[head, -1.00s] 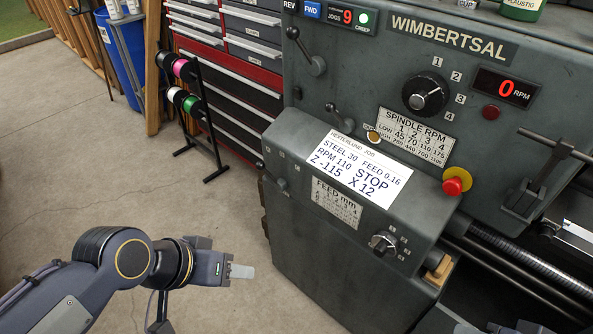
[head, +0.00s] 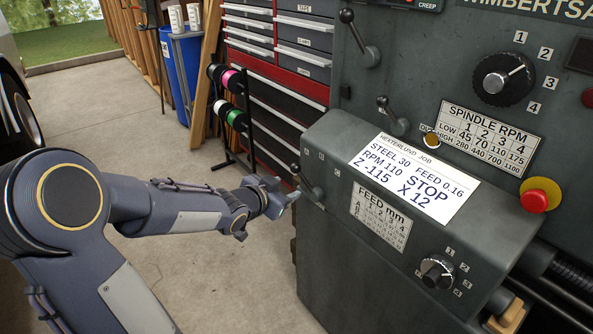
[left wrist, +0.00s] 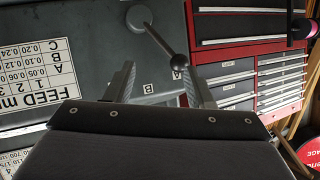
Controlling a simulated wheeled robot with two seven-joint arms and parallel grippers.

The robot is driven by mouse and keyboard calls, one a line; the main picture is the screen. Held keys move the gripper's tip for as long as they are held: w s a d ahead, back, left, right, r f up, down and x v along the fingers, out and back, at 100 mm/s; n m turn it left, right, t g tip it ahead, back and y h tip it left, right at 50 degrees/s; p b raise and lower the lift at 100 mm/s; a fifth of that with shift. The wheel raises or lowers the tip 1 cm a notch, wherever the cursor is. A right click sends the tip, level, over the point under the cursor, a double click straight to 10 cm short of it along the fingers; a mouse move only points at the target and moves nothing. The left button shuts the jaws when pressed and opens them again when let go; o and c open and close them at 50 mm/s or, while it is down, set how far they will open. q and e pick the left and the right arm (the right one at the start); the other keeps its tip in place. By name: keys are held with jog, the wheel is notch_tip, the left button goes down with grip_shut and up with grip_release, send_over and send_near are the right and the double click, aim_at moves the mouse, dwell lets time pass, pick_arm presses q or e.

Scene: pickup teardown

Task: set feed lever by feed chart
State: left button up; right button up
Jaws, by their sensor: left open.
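The feed lever (head: 306,180) is a dark ball-knobbed handle on the left of the lathe's front housing. In the left wrist view its knob (left wrist: 179,62) lies between my spread fingertips, with no clear grip on it. My left gripper (head: 290,196) is open right beside the lever; its fingers (left wrist: 160,85) also show in the wrist view. The feed chart (head: 380,217) has rows A, B, C; part of it shows in the wrist view (left wrist: 32,75). The job card (head: 414,179) reads steel 30, feed 0.16, RPM 110. My right gripper is out of view.
A numbered feed knob (head: 437,272) sits right of the chart. A red stop button (head: 535,199) sits farther right. A spool rack (head: 232,110) and red tool chest (head: 285,80) stand behind. Open floor (head: 200,270) lies left of the lathe.

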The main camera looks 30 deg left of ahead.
aim_at(296, 166)
pick_arm(q)
jog(key=w+t+h, duration=0.1)
jog(key=w, duration=0.2)
jog(key=w+a+m+t+h, duration=0.1)
jog(key=w, duration=0.3)
jog(key=w+a+f+t+h+b, duration=0.1)
jog(key=w+t, duration=0.1)
jog(key=w, duration=0.1)
jog(key=shift+w+a, duration=0.25)
jog(key=shift+w, duration=0.05)
